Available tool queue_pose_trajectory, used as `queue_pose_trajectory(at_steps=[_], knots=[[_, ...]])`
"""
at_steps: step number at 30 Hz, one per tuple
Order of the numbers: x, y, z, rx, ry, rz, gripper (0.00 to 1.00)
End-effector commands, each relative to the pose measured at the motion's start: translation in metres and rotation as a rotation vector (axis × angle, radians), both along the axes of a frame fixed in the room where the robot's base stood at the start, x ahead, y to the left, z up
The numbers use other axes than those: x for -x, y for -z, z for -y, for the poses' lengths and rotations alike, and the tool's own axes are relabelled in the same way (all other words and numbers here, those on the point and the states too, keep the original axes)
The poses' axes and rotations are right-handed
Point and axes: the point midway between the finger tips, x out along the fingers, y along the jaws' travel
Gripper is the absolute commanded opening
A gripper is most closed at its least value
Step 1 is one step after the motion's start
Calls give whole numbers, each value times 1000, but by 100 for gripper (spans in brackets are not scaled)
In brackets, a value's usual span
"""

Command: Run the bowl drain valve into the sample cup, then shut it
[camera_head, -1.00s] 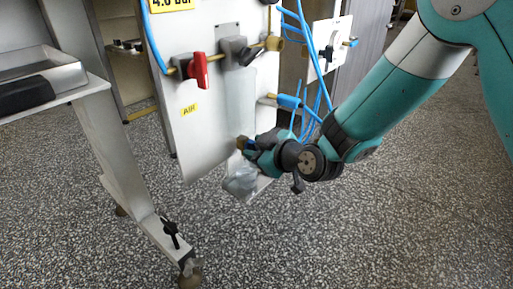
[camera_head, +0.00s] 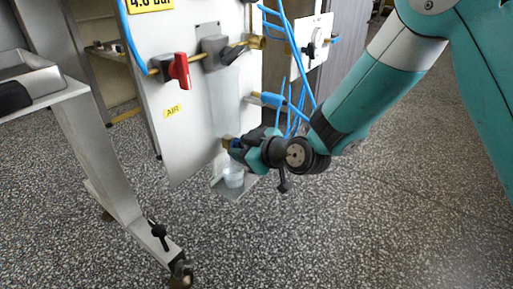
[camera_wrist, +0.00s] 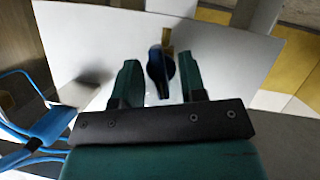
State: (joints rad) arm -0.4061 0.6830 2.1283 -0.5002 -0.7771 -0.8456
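The filter bowl (camera_head: 224,98) is a pale see-through cylinder on the white panel, below the grey regulator block. At its foot is a brass drain fitting (camera_head: 228,143); the wrist view shows brass (camera_wrist: 167,36) with a dark blue valve handle (camera_wrist: 160,72). My gripper (camera_head: 238,147) is at this drain valve. In the wrist view its two green fingers (camera_wrist: 160,75) stand either side of the handle, with narrow gaps seeming to show. The clear sample cup (camera_head: 233,177) stands on a small bracket below the drain, partly behind my gripper.
A red lever (camera_head: 180,70) sits on the air line left of the bowl. Blue hoses (camera_head: 291,100) hang right of the panel, near my arm. A metal bench (camera_head: 95,125) stands at left. The speckled floor (camera_head: 340,240) in front is clear.

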Motion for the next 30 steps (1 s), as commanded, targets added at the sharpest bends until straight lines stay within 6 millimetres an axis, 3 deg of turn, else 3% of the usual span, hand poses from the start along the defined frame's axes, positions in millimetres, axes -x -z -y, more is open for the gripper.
queue_pose_trajectory(at_steps=[5, 16, 30], knots=[[15, -12, 17, 0, 4, -3, 38], [78, -43, 79, -2, 7, -1, 38], [101, -52, 101, -4, -6, 10, 38]])
